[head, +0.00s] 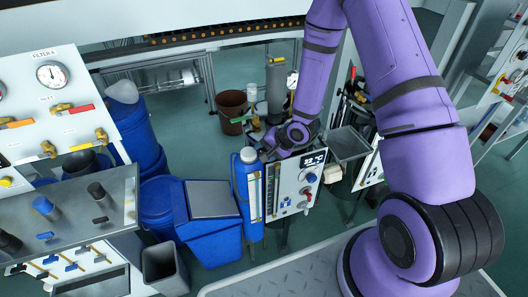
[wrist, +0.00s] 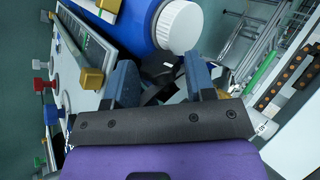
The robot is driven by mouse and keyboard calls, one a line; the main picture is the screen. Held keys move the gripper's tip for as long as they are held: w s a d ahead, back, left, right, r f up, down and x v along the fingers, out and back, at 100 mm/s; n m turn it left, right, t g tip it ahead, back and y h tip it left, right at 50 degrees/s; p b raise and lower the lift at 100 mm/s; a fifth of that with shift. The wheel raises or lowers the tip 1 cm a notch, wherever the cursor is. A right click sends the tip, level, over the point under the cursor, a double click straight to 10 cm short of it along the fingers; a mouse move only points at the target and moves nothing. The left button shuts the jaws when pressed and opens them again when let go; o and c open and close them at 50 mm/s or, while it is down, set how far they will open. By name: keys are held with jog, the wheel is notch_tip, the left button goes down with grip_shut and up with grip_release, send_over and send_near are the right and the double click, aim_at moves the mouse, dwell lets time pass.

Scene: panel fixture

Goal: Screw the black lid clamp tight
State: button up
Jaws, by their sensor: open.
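My gripper (wrist: 160,72) is open, with its two blue-grey fingers apart. A black part (wrist: 158,68), which looks like the lid clamp, shows between and beyond the fingertips in the wrist view. Its lower portion is partly hidden, and I cannot tell whether the fingers touch it. In the head view my gripper (head: 268,153) is at the top of the small white panel unit with a display (head: 312,162), beside the blue bottle. The clamp cannot be made out there, being hidden by my arm or too small.
A blue bottle with a white cap (wrist: 180,26) stands close beyond the fingers; it also shows in the head view (head: 248,190). A blue bin (head: 210,235) stands left of the bottle.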

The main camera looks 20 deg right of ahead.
jog(key=v, duration=0.9)
jog(key=shift+s+d+r, duration=0.2)
jog(key=shift+r, duration=0.1)
